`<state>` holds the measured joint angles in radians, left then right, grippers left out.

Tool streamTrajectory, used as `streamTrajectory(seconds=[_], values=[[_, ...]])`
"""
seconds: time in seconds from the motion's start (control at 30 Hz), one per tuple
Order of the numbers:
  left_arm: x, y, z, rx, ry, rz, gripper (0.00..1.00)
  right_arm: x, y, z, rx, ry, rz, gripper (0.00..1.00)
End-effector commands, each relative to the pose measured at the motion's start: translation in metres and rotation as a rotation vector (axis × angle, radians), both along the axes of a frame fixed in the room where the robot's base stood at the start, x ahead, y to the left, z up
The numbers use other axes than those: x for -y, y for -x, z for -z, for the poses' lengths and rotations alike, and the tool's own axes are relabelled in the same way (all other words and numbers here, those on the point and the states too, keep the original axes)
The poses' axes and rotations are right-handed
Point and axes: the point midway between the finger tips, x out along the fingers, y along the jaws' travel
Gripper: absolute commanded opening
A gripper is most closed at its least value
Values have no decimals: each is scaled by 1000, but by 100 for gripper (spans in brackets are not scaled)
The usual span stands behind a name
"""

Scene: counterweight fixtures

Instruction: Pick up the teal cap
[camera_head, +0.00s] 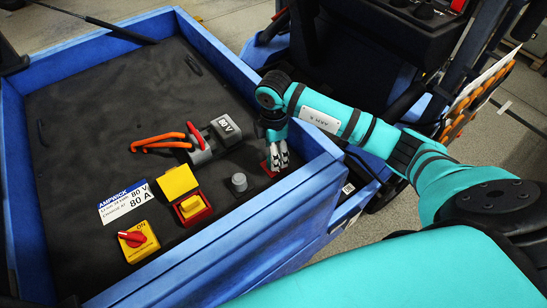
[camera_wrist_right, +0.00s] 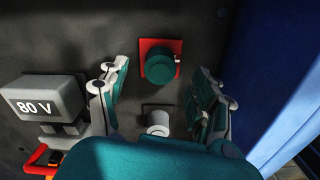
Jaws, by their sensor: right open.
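The teal cap (camera_wrist_right: 159,66) is a round piece on a red square base in the right wrist view. In the head view my right gripper (camera_head: 279,160) hides the cap, and only part of the red base (camera_head: 266,169) shows beside the fingers. The gripper points down over this spot at the right side of the tray. In the right wrist view its two fingers stand wide apart, one left and one right of the cap, with clear gaps. Nothing is between them in their grip. My left gripper is not in view.
A grey knob (camera_head: 239,182) stands close to the red base. A grey 80 V connector (camera_head: 218,132), a yellow box (camera_head: 178,183) and a yellow-red switch (camera_head: 137,240) lie further left. The blue tray wall (camera_head: 315,180) rises right of my gripper. The tray's back is mostly clear.

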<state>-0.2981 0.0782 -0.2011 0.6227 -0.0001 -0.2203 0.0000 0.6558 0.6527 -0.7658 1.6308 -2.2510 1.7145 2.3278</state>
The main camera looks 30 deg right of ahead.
Motion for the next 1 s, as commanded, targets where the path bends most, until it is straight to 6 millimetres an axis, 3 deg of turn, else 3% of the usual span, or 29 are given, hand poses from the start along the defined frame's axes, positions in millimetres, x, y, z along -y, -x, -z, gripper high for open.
streamTrajectory(seconds=[0.07,0.2,0.47,0.77,1.0], values=[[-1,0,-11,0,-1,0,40,0,2,10,-6,0,-1,66],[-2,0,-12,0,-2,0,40,0,1,28,-2,0,0,66],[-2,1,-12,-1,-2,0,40,0,0,33,0,0,-1,66],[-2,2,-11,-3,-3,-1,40,0,0,32,0,0,-1,29],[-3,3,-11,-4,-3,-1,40,0,0,32,0,0,-1,28]])
